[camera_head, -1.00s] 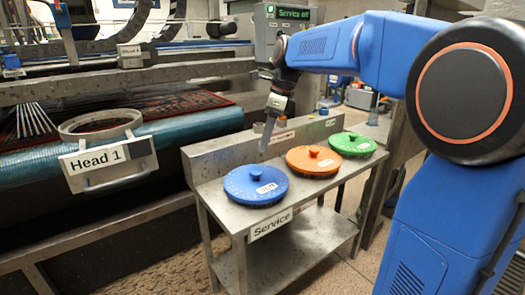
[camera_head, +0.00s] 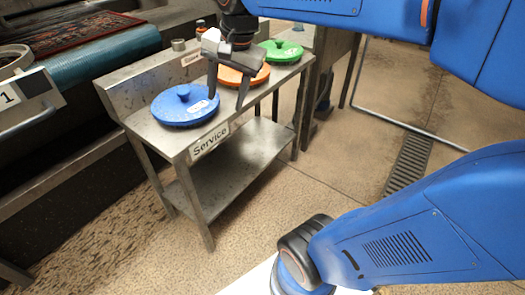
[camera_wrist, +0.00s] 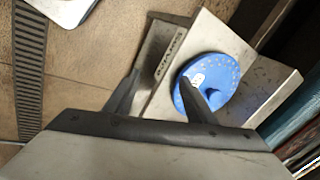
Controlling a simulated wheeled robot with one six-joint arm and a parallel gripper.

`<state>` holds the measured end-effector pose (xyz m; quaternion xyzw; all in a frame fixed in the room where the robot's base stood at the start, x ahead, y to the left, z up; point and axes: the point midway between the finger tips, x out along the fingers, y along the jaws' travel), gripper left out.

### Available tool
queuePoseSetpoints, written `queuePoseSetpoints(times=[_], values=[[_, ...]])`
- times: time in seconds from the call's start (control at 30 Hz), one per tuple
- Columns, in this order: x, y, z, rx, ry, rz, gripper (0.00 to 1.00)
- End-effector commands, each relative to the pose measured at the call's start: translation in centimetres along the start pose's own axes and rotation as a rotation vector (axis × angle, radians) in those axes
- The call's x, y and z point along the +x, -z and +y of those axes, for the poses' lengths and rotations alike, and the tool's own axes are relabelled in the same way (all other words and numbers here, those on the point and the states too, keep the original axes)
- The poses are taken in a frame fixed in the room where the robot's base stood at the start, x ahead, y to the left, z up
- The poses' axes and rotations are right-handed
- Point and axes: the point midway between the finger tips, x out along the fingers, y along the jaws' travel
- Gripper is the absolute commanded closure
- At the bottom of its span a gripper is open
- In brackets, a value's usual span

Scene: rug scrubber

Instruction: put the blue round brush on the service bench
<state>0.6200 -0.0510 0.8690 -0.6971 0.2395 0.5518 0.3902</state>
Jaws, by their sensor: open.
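The blue round brush (camera_head: 185,105) lies flat on the top of the steel service bench (camera_head: 165,138), near its left end, with its round knob up and a white label on it. My gripper (camera_head: 226,102) is open and empty, with its two fingers pointing down. In the head view it overlaps the bench between the blue brush and the orange brush; its exact height above the top is hard to tell.
An orange brush (camera_head: 232,77), partly hidden by my gripper, and a green brush (camera_head: 281,49) also lie on the bench. A lower shelf (camera_head: 232,160) is empty. The scrubbing machine with a rug (camera_head: 72,36) stands left. Open floor (camera_head: 330,160) lies to the right.

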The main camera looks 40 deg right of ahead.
Motion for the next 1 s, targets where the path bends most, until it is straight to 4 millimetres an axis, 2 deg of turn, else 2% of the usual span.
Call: queuePoseSetpoints(times=[0.03,0.2,0.3,0.43,0.63,1.0], values=[[0.4,-1.0,1.7,-0.09,0.004,0.017,0.5],[2.4,-3.6,6.9,-0.435,0.006,0.079,0.5],[3.8,-5.0,9.7,-0.623,-0.001,0.113,0.5],[5.3,-6.2,12.3,-0.812,-0.013,0.145,0.5],[6.5,-7.0,14.0,-0.948,-0.026,0.168,0.5],[6.5,-7.0,14.1,-0.957,-0.027,0.169,0.5]])
